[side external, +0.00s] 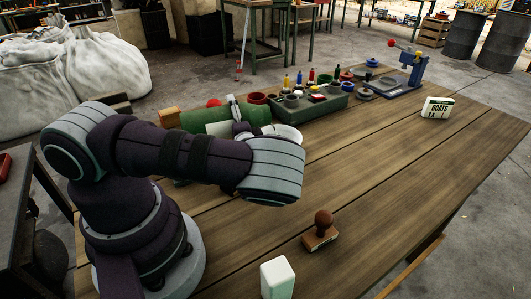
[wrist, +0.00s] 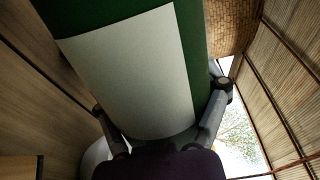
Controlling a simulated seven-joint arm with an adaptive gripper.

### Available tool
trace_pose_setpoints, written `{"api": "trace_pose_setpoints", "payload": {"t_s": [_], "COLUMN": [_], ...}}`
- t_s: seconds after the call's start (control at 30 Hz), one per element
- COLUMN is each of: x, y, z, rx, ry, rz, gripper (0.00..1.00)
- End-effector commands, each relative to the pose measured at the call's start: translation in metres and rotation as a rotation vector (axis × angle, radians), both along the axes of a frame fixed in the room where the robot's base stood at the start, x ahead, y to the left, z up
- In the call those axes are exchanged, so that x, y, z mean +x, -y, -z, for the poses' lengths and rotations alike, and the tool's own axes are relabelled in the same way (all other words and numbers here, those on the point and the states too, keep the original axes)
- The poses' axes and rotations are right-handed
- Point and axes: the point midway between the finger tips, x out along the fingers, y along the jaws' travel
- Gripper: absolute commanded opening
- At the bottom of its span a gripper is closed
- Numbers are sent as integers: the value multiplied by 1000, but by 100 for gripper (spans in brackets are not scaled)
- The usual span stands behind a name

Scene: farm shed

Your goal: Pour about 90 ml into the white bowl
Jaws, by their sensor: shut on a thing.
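My gripper (side external: 237,112) is shut on a large green bottle (side external: 198,119) with a plain pale label. In the side view the bottle lies tipped over, close to level, behind my arm. In the wrist view the bottle (wrist: 192,45) and its label (wrist: 130,75) fill the middle, with a finger of my gripper (wrist: 160,125) on each side. The white bowl (side external: 289,133) stands on the table just right of the bottle, partly hidden by my arm. A pale curved edge at the wrist view's lower left may be the bowl. The bottle's mouth and any liquid are not clearly visible.
A green tray (side external: 325,111) with small bottles and pots lies behind the bowl. A blue press (side external: 410,72) and a white sign block (side external: 437,107) stand farther right. A brown stamp (side external: 321,230) and a white block (side external: 278,278) stand in front.

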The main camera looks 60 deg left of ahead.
Motion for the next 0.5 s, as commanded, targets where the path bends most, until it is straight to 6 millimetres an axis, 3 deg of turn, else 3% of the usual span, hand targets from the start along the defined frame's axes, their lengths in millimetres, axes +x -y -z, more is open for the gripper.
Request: {"api": "trace_pose_setpoints", "payload": {"t_s": [0.27, 0.33, 0.5], "x": [-1, -3, -15], "y": [0, 0, -2], "z": [-1, -5, -22], "rx": [-3, -43, -72], "ry": [18, 183, 292], "rz": [0, 0, 0], "gripper": [34, 34, 34]}}
